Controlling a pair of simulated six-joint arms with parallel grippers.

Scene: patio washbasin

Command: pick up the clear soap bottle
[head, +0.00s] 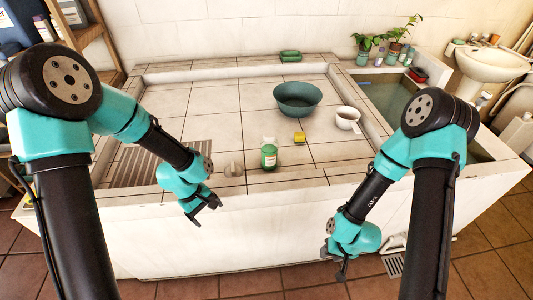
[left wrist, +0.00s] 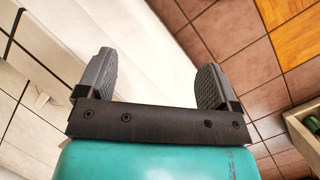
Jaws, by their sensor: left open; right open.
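The clear soap bottle (head: 269,156), with green liquid inside and a pale label, stands upright on the tiled top near its front edge, in the middle of the head view. My left gripper (head: 206,211) is open and empty, left of the bottle and nearer the camera, in front of the basin's front edge. In the left wrist view its two fingers (left wrist: 155,80) are spread with nothing between them. My right gripper (head: 337,271) hangs low before the front wall, right of the bottle; it is open with nothing seen in it.
A small beige object (head: 234,169) sits left of the bottle. A yellow block (head: 300,138), a green bowl (head: 298,98) and a white mug (head: 348,118) stand behind and to the right. Green items (head: 290,56) lie at the back. The left tiles are mostly clear.

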